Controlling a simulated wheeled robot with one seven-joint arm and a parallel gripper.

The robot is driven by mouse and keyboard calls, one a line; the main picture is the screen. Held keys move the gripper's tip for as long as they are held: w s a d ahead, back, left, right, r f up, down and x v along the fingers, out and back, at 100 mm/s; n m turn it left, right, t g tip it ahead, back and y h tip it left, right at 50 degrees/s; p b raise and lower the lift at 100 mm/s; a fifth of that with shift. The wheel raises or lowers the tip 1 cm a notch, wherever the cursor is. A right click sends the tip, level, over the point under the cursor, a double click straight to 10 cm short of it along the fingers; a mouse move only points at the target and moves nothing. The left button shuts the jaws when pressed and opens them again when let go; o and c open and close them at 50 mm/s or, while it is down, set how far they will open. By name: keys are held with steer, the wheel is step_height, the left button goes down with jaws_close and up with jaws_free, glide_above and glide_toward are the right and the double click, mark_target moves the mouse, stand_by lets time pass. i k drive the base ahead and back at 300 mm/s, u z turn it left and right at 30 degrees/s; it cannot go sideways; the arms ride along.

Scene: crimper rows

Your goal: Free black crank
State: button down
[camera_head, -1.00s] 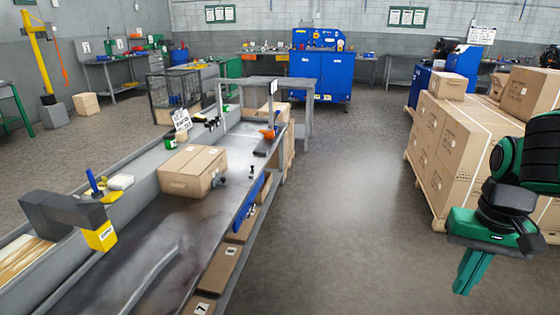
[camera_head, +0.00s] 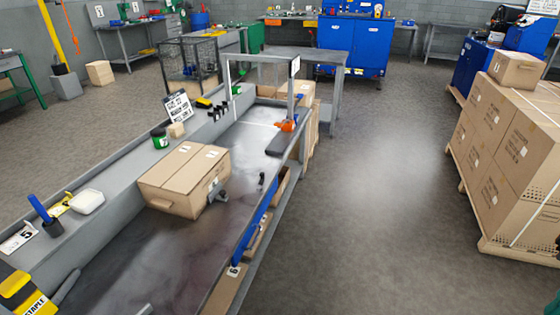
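Two small dark pieces are near the brown carton (camera_head: 182,178) on the grey workbench (camera_head: 120,250). A dark grey knobbed piece (camera_head: 217,192) stands against or just beside the carton's right side. A small black upright piece (camera_head: 262,180) is at the bench's right edge, apart from the carton. I cannot tell which of them, if either, is the black crank. Several small black parts (camera_head: 218,110) also stand on the ledge behind the carton. My gripper is out of view; only a sliver of dark green shows at the bottom right corner.
A yellow and black stapler (camera_head: 25,292) is at the lower left. A green jar (camera_head: 160,138), sign (camera_head: 178,106) and white dish (camera_head: 88,201) sit on the ledge. An orange tool (camera_head: 287,125) lies farther back. Stacked cartons (camera_head: 500,150) stand right. The floor between is clear.

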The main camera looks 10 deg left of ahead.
mark_target(259, 187)
steer(key=u, duration=0.35)
steer(key=i, duration=1.25)
steer(key=u, duration=0.55)
